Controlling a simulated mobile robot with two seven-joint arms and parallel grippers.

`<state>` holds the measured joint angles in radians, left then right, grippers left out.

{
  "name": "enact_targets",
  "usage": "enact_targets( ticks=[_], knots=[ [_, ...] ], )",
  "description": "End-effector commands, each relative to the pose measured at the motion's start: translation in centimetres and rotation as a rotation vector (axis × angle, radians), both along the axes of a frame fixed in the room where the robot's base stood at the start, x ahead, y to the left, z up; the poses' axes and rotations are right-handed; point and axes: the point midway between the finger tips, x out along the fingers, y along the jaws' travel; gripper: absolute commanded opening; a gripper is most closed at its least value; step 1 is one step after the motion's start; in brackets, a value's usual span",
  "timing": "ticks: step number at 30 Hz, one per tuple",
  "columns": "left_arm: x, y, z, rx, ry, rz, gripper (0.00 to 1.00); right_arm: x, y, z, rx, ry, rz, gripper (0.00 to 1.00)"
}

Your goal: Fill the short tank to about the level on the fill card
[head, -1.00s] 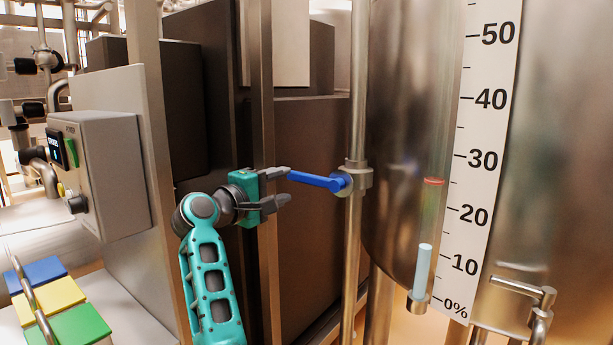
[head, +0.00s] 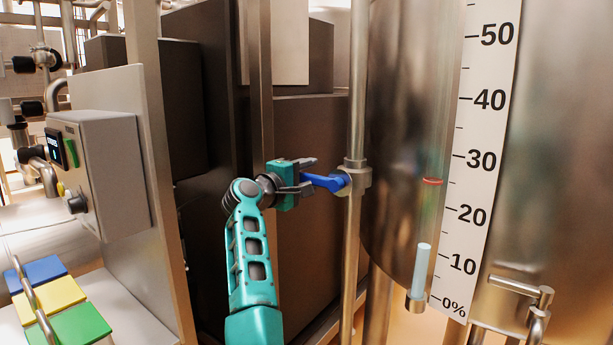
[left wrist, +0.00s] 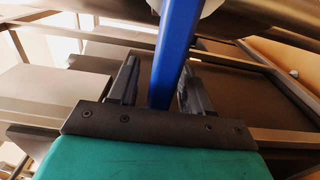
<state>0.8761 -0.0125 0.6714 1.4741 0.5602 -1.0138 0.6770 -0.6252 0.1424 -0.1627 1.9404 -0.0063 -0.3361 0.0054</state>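The steel tank (head: 400,130) on the right has a white percent scale (head: 484,130) and a clear sight tube. Pale blue fill (head: 421,268) in the tube tops out a little above the 10 mark. A red ring (head: 432,181) sits near 25. A blue valve lever (head: 326,183) on the upright pipe points left. My left gripper (head: 310,175) has its fingers on either side of the lever. In the left wrist view the lever (left wrist: 176,50) passes between the fingers, with a gap at the left finger. My right gripper is not in view. I cannot make out a fill card.
A grey control box (head: 105,170) with a small display, a green button and a black knob is at left. Blue, yellow and green blocks (head: 52,298) lie below it. The upright pipe (head: 357,90) and dark cabinets stand close around my left arm.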

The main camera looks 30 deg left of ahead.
Motion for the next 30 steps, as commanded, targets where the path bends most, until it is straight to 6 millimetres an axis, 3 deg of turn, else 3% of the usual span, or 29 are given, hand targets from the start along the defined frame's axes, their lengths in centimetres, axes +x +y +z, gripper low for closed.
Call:
enact_targets(
  ticks=[2, 15, 30],
  knots=[
    [-0.02, 0.02, 0.00, 0.000, 0.000, 0.000, 0.42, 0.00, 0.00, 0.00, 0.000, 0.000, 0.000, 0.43],
    [-0.04, 0.02, -0.02, 0.000, 0.000, 0.000, 0.00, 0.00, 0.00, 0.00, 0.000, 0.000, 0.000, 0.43],
    [0.22, 0.24, 0.05, 0.012, 0.000, 0.001, 0.00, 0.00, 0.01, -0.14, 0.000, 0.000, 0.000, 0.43]
  ],
)
